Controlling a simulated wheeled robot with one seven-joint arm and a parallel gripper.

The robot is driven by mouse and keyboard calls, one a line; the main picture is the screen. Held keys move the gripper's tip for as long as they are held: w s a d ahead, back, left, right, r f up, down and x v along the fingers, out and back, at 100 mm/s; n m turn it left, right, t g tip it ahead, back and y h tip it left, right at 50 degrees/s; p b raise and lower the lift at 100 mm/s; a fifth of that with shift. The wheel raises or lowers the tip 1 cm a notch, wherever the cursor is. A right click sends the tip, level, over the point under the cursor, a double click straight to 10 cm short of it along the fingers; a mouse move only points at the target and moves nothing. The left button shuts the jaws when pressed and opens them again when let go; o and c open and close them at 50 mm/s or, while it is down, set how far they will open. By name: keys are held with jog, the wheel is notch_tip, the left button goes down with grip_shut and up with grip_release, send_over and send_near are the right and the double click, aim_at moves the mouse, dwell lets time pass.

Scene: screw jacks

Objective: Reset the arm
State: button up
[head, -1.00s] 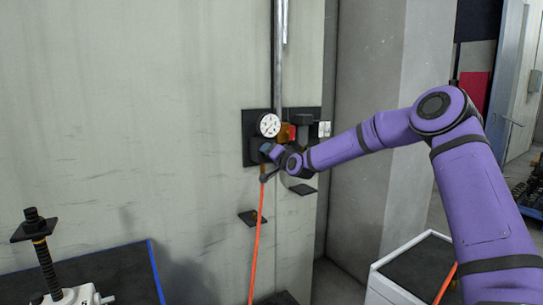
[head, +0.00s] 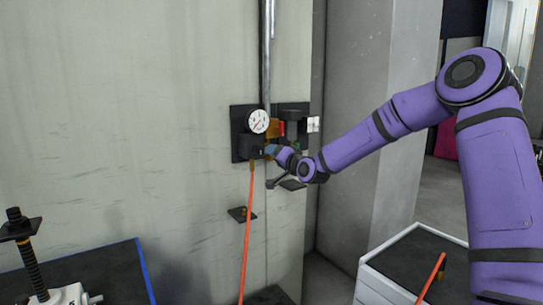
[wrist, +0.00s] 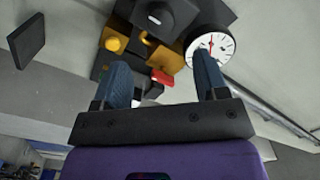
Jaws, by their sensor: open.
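My purple arm reaches in from the right in the head view, with my gripper (head: 272,151) small in front of the wall panel. In the wrist view my gripper (wrist: 165,82) shows two blue fingers spread apart with nothing held between them. Ahead of the fingers are a round white gauge (wrist: 213,47), black and brass fittings (wrist: 166,53) and a small red part (wrist: 161,77). The gauge also shows in the head view (head: 258,121), just up and left of my gripper. Whether a finger touches the fittings cannot be told.
An orange hose (head: 247,225) hangs from the panel. A small black shelf (head: 242,214) juts from the wall below. A screw jack (head: 30,255) stands at lower left by a dark, blue-edged surface (head: 100,267). A white dark-topped cabinet (head: 375,290) is at lower right.

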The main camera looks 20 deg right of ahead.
jog(key=shift+s, duration=0.2)
jog(key=s+a+r+n+g+h, duration=0.1)
jog(key=s+a+n+g+h, duration=0.15)
jog(key=s, duration=0.45)
jog(key=s+a+n+g+h, duration=0.1)
jog(key=s+n+g, duration=0.2)
jog(key=s, duration=0.4)
jog(key=s+d+r+g, duration=0.1)
jog(key=s+d+g, duration=0.1)
jog(key=s, duration=1)
jog(key=s+d+r+g+h, duration=0.1)
jog(key=s+d+g, duration=0.1)
jog(key=s, duration=1.1)
jog(key=s+d+r+g+h, duration=0.1)
jog(key=s+d+g, duration=0.1)
jog(key=s, duration=1.1)
jog(key=shift+s+d+r, duration=0.2)
jog(key=shift+d+r, duration=0.1)
jog(key=shift+d, duration=0.25)
